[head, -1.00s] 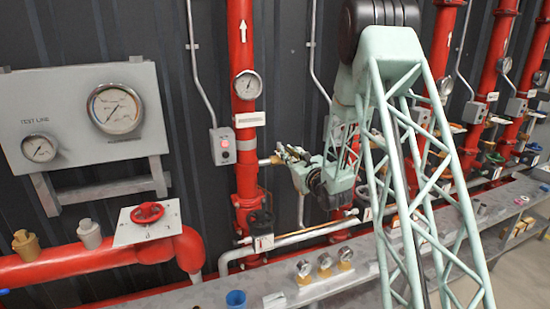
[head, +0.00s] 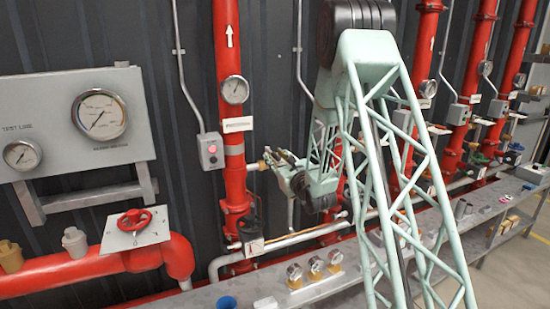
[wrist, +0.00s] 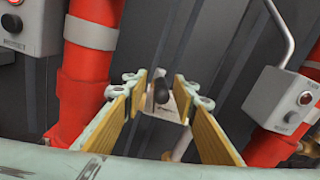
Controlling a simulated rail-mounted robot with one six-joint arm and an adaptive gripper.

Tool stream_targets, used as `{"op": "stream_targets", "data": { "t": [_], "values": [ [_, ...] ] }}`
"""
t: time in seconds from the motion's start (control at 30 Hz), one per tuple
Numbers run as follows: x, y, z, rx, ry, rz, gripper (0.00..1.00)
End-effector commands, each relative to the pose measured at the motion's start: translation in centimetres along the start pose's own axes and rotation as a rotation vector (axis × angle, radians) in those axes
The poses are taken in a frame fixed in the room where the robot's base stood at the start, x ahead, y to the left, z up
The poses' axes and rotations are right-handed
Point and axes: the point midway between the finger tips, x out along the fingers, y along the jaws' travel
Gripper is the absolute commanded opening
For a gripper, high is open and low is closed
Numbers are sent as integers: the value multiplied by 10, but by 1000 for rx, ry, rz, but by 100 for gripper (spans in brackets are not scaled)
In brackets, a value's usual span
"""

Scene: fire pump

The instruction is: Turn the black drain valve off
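My gripper (head: 275,162) is just right of the middle red riser in the head view, at about the height of a brass fitting on that pipe. In the wrist view my gripper (wrist: 159,100) is open, its two tan-padded fingers well apart. A rounded black knob (wrist: 161,90) on a pale metal piece shows between the fingertips; I cannot tell how deep it lies or whether it belongs to the drain valve. In the head view a black valve (head: 250,228) with a white tag sits low beside the riser, below my gripper.
The red riser (head: 233,150) stands left of my gripper, with a grey switch box (head: 210,152) beside it. A red handwheel (head: 134,220) is farther left. Small gauges (head: 315,265) stand on the grey shelf below. More red pipes are at right.

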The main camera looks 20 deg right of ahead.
Motion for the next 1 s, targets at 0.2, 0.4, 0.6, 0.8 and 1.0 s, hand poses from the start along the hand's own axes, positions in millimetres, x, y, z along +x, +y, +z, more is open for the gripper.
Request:
{"op": "stream_targets", "data": {
  "t": [0.2, 0.4, 0.6, 0.8, 1.0],
  "values": [
    [-2, 0, 0, 0, 0, 0, 26],
    [-13, 0, 0, 0, 1, 0, 26],
    [-35, 0, 0, 1, 2, 0, 26],
    [-64, 0, -1, 1, 2, -1, 26],
    [-93, 0, 0, 1, 1, -1, 26]
  ]
}}
